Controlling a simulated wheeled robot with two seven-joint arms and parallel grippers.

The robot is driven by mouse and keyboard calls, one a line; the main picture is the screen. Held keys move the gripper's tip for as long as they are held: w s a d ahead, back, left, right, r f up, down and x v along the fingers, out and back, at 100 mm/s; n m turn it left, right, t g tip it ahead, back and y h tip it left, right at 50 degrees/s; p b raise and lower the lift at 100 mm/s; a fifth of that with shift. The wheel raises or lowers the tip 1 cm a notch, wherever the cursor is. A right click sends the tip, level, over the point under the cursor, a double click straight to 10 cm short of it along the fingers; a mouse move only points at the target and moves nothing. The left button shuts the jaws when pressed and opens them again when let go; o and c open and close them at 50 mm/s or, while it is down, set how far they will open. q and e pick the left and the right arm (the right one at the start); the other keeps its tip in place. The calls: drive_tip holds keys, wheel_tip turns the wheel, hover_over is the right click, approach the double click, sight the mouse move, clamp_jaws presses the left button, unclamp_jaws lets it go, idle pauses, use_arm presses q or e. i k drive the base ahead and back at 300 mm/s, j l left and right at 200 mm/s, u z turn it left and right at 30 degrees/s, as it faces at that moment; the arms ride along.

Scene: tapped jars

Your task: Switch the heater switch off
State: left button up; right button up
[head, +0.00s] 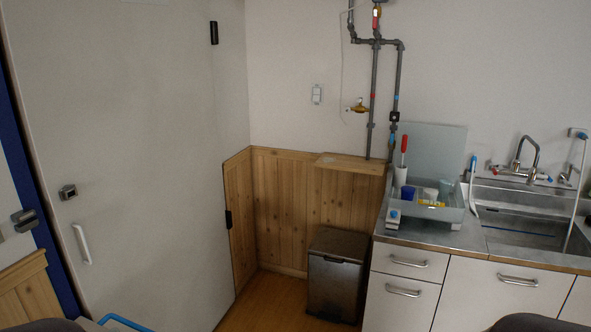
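No heater is clearly identifiable. Neither of my grippers shows in the head view. Dark rounded shapes at the bottom edge may be parts of my arms.
A large white door (140,170) is at left. A dark bin (337,275) stands below the wooden ledge (350,164). Grey pipes (373,90) with a brass valve run down the wall. A counter with a tray (430,211) and sink (530,228) is at right.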

sight(316, 91)
drive_tip(key=i, duration=0.65)
drive_tip(key=i+z, duration=0.1)
drive_tip(key=i, duration=1.15)
drive_tip(key=i+j+z, duration=0.15)
drive_tip(key=i, duration=0.5)
drive_tip(key=i+j, duration=0.1)
drive_tip(key=i, duration=0.55)
drive_tip(key=i+j+z, duration=0.1)
drive_tip(key=i, duration=0.55)
